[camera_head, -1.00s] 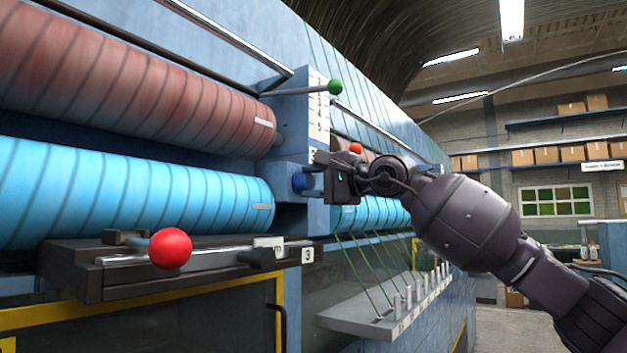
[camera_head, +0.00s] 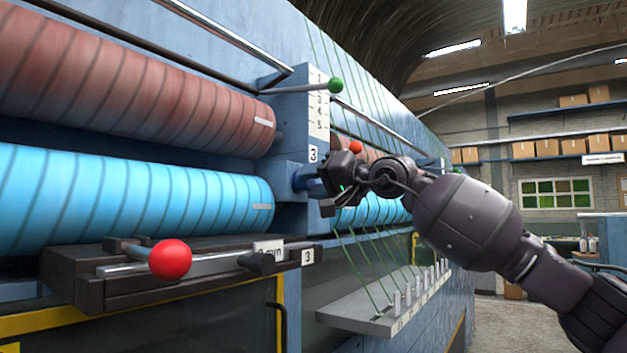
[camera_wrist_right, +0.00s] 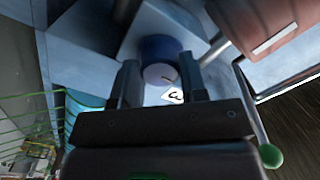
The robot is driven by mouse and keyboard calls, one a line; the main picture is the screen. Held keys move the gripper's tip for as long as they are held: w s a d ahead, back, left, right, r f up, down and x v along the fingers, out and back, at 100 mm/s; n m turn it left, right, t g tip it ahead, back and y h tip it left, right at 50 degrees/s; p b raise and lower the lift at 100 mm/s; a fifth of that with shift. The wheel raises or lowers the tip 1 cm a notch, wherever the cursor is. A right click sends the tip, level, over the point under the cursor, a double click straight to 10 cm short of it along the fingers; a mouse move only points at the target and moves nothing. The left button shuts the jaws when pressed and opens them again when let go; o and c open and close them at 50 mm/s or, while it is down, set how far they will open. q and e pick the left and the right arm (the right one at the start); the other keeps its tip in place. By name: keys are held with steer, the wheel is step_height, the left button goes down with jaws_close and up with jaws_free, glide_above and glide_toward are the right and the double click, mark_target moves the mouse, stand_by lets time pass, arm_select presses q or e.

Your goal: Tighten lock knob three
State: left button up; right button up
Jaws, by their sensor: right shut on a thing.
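The blue lock knob (camera_head: 300,179) sits on the blue housing beside the ends of the two rollers, below a white plate marked 3 (camera_head: 313,154). My right gripper (camera_head: 322,186) is shut on the knob from the right, and in the head view it partly hides the knob. In the right wrist view the knob (camera_wrist_right: 160,47) shows its round end between the two dark fingers of the gripper (camera_wrist_right: 160,82). The jaws look tilted in the head view. My left gripper is in neither view.
A red-balled lever (camera_head: 171,259) stands on the dark rail at the lower left. A green-balled lever (camera_head: 335,85) sticks out above the knob, and it shows close to the gripper in the right wrist view (camera_wrist_right: 271,156). A grey shelf (camera_head: 380,313) with several pegs lies below.

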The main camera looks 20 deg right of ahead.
steer(key=shift+n, duration=0.3)
steer(key=o, duration=0.9)
steer(key=shift+o, duration=0.2)
steer(key=b+v, duration=0.2)
steer(key=v, duration=0.8)
steer(key=shift+s+d+b, duration=0.25)
steer(key=shift+s+b, duration=0.05)
steer(key=shift+s, duration=0.05)
